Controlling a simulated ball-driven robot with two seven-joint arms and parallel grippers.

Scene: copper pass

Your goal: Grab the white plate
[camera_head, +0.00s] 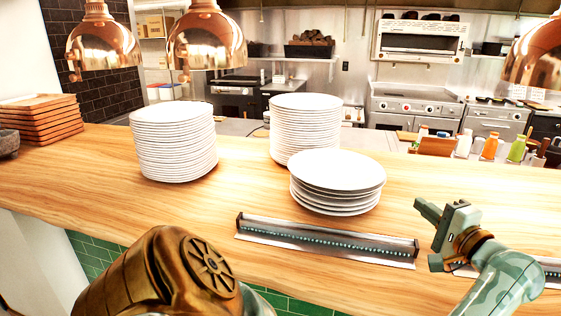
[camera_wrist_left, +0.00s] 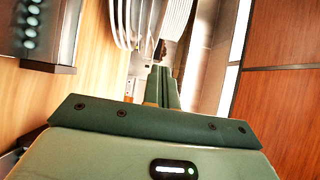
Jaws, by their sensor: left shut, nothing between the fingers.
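White plates stand in three stacks on the wooden counter in the head view. The short front stack (camera_head: 337,172) holds several wider plates, and its top plate is bare. A tall stack (camera_head: 172,140) stands at left and another tall stack (camera_head: 304,125) stands behind the short one. My left gripper (camera_head: 424,208) is to the right of the short stack, apart from it, shut and empty. In the left wrist view its fingers (camera_wrist_left: 165,86) are together, with edges of stacked plates (camera_wrist_left: 150,18) beyond them. I cannot tell which stack those belong to. My right gripper is not in view.
A metal ticket rail (camera_head: 325,241) lies on the counter in front of the short stack. Wooden trays (camera_head: 42,118) are piled at far left. Copper lamps (camera_head: 207,42) hang above. Sauce bottles (camera_head: 490,147) stand behind the counter at right. Bare counter (camera_head: 240,195) lies between the front stacks.

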